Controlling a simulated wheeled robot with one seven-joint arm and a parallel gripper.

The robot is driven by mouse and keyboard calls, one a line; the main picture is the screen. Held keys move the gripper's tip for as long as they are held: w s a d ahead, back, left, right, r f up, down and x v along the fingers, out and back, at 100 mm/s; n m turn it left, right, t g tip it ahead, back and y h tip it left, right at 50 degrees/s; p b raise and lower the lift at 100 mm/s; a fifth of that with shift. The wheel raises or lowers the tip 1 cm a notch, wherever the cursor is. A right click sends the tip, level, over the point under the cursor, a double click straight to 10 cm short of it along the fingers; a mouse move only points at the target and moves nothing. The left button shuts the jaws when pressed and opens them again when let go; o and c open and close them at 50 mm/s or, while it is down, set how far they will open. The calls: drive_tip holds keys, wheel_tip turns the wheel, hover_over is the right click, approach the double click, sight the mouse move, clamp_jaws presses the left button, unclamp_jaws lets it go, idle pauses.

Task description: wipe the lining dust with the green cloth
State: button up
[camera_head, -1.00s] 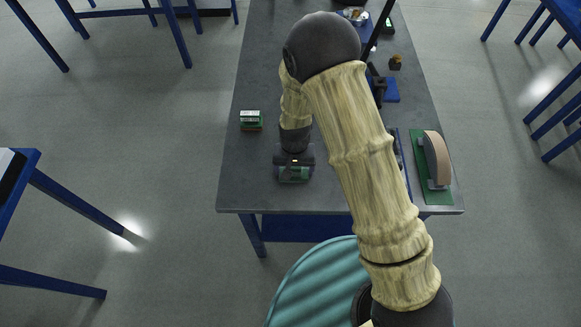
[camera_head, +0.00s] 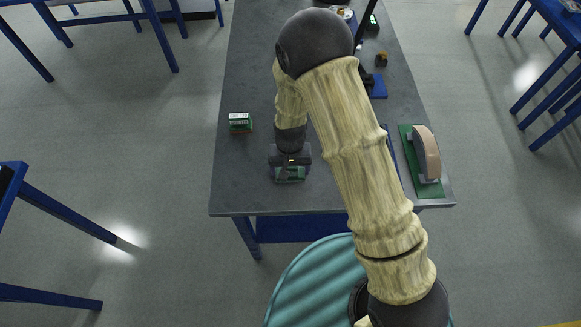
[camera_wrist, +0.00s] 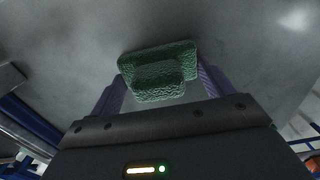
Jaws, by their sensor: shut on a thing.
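My gripper (camera_head: 290,170) is low over the near left part of the grey table (camera_head: 245,185). It is shut on the green cloth (camera_wrist: 158,70), a folded, rough-textured pad between its two purple-grey fingers in the wrist view. A bit of the cloth also shows under the gripper in the head view (camera_head: 290,179). The cloth is at or just above the tabletop; I cannot tell if it touches. I cannot make out the lining dust clearly; the surface around the cloth looks grey with faint darker smudges.
A small green and white box (camera_head: 240,121) stands left of my gripper. A curved tan brake shoe (camera_head: 426,153) stands on a green mat (camera_head: 408,150) at the right edge. A blue item (camera_head: 378,87) and a small brown-black item (camera_head: 381,60) are farther back. The near left tabletop is clear.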

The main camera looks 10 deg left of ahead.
sight(279, 169)
drive_tip(key=shift+s+a+f, duration=0.15)
drive_tip(key=shift+s+a, duration=0.1)
drive_tip(key=shift+a, duration=0.45)
drive_tip(key=shift+a, duration=0.1)
drive_tip(key=shift+s+a, duration=0.2)
drive_tip(key=shift+a, duration=0.55)
drive_tip(key=shift+w, duration=0.1)
drive_tip(key=shift+d, duration=0.9)
